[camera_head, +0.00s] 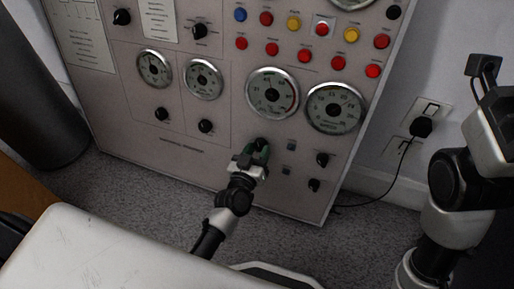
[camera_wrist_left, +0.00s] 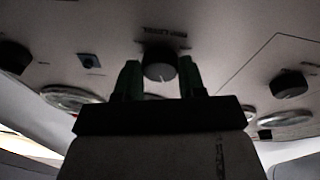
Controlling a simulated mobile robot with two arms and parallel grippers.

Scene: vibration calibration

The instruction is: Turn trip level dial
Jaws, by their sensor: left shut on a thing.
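A black knob with a white pointer mark (camera_wrist_left: 160,65) sits on the panel, between the two fingers of my left gripper (camera_wrist_left: 161,82) in the left wrist view. The gripper is shut on this knob. In the head view my left gripper (camera_head: 259,149) is against the lower part of the panel, below the round gauges, and its fingers mostly hide the knob.
The grey panel (camera_head: 190,122) carries several gauges (camera_head: 272,93), coloured buttons (camera_head: 293,24) and other black knobs (camera_head: 322,159). A wall socket with a plug (camera_head: 421,127) and hanging cable is at the right.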

